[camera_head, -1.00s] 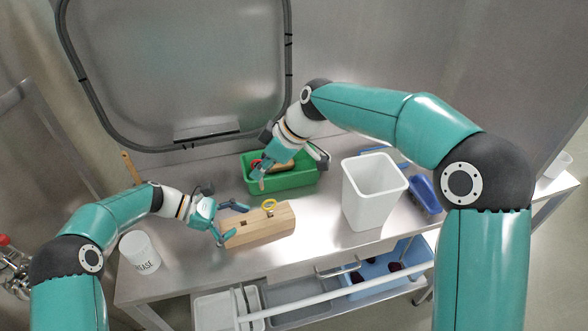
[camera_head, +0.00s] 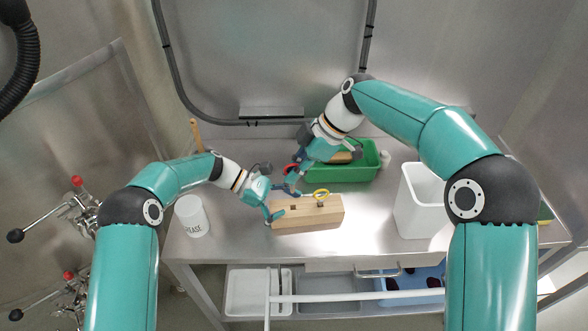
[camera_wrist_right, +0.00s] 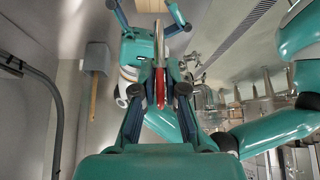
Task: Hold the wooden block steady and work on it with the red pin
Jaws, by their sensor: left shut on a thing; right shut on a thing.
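The wooden block (camera_head: 318,219) lies on the steel table, with dark openings in its top. My left gripper (camera_head: 280,203) is shut on the block's left end, one finger on each side. My right gripper (camera_head: 291,180) is behind and above that end, close to my left gripper. It is shut on the red pin, which shows red in the right wrist view (camera_wrist_right: 160,88) between the fingers.
A green tray (camera_head: 345,174) with a wooden-handled thing in it stands behind the block. A white bin (camera_head: 418,205) stands to the right, a white grease pot (camera_head: 191,217) to the left. Trays (camera_head: 246,292) sit on a shelf below. The tabletop before the block is clear.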

